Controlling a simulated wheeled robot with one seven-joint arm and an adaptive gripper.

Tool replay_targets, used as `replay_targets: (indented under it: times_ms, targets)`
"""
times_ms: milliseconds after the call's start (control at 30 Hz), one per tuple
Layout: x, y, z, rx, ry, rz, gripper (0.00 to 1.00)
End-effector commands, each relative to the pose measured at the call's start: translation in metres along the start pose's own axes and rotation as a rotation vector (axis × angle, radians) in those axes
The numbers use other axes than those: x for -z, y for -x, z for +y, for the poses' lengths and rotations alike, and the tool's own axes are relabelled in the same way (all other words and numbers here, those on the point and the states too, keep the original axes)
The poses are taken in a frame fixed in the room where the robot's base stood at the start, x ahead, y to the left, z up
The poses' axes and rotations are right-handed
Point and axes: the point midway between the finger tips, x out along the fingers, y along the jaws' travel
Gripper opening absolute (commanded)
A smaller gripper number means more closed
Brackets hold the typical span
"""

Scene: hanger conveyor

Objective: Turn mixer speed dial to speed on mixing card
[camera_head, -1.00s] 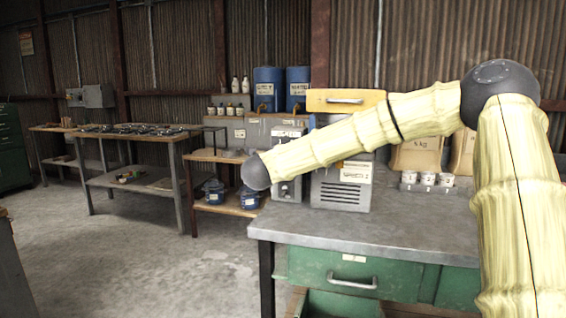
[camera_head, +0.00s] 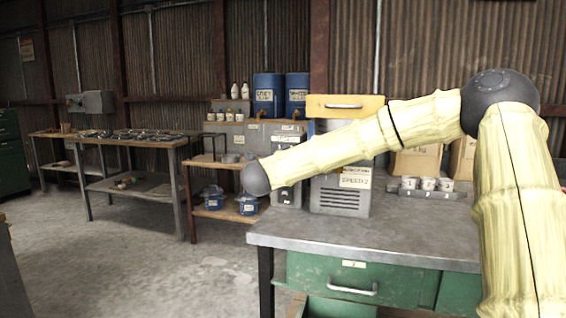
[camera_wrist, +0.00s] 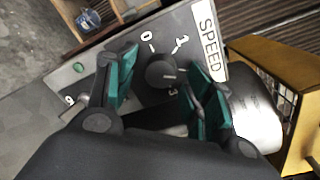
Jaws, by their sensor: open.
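The black speed dial (camera_wrist: 161,70) is on a grey panel in the wrist view, beside a white "SPEED" label (camera_wrist: 208,38). Marks 0 and 1 show above it; another mark below is partly hidden. A light line shows on the knob, but I cannot tell exactly which mark it faces. My gripper (camera_wrist: 160,73) is open, its green-padded fingers on either side of the dial; contact is unclear. In the head view my arm hides the gripper and dial. A cream card (camera_head: 355,177) on the grey cabinet (camera_head: 325,195) has small print; I cannot read its speed surely.
A yellow guard (camera_wrist: 298,125) and a shiny metal bowl (camera_wrist: 256,112) are close to my right finger. A green button (camera_wrist: 78,67) is left of the dial. The grey bench (camera_head: 370,232) carries small labelled cups (camera_head: 427,184) and paper bags (camera_head: 415,162).

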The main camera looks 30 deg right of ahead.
Motion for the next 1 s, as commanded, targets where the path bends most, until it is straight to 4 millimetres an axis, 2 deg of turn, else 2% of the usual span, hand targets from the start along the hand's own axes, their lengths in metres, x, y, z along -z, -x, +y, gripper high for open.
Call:
replay_targets:
  times_ms: [233, 700, 833, 1000]
  targets:
    - [-0.001, 0.019, 0.000, -0.001, 0.000, -0.001, 0.52]
    - [0.001, 0.100, 0.000, -0.002, 0.000, 0.000, 0.52]
    - [0.001, 0.113, 0.000, -0.001, 0.000, 0.000, 0.52]
    - [0.001, 0.119, 0.000, -0.001, 0.000, 0.000, 0.52]
